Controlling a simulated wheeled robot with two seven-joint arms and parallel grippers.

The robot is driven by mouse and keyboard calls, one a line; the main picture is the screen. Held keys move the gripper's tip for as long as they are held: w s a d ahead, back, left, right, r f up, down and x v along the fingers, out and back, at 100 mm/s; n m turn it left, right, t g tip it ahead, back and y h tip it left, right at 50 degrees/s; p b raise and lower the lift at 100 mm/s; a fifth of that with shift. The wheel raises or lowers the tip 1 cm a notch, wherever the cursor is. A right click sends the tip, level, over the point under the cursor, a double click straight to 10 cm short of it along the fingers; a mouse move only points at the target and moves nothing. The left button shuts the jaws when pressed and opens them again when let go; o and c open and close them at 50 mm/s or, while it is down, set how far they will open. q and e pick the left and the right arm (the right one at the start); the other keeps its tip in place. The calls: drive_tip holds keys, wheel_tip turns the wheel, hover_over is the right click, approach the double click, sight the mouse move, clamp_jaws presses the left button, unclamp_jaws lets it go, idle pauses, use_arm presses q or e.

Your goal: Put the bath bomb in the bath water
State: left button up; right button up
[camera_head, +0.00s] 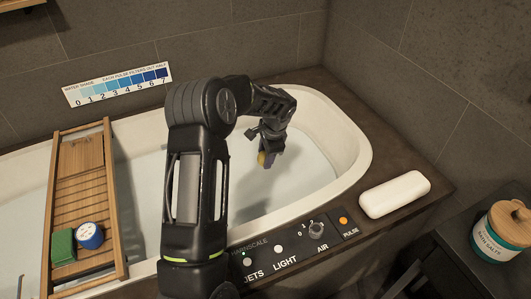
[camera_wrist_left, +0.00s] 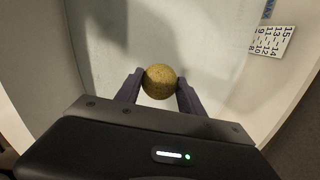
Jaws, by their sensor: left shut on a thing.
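The bath bomb is a round yellow ball (camera_wrist_left: 159,82) with a speckled surface. My left gripper (camera_wrist_left: 159,88) is shut on it, with one finger on each side. In the head view the left gripper (camera_head: 267,160) hangs over the right part of the bath, and only a small bit of the yellow ball (camera_head: 262,158) shows. The bath water (camera_head: 305,160) is pale and fills the white tub below the ball. I cannot tell the exact gap between ball and water. My right gripper is not in view.
A wooden bath tray (camera_head: 85,180) with a green block (camera_head: 63,246) and a blue-and-white round item (camera_head: 89,235) spans the tub at left. A control panel (camera_head: 300,243), a white cushion (camera_head: 395,194) and a bath salts jar (camera_head: 503,228) are at the front right.

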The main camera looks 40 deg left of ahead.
use_arm(q)
wheel_tip(320, 180, down, 11)
drive_tip(key=b, duration=0.7)
drive_tip(key=shift+f, duration=0.15)
drive_tip(key=o, duration=1.5)
drive_tip(key=shift+p+v, duration=0.9)
drive_tip(key=shift+v, duration=3)
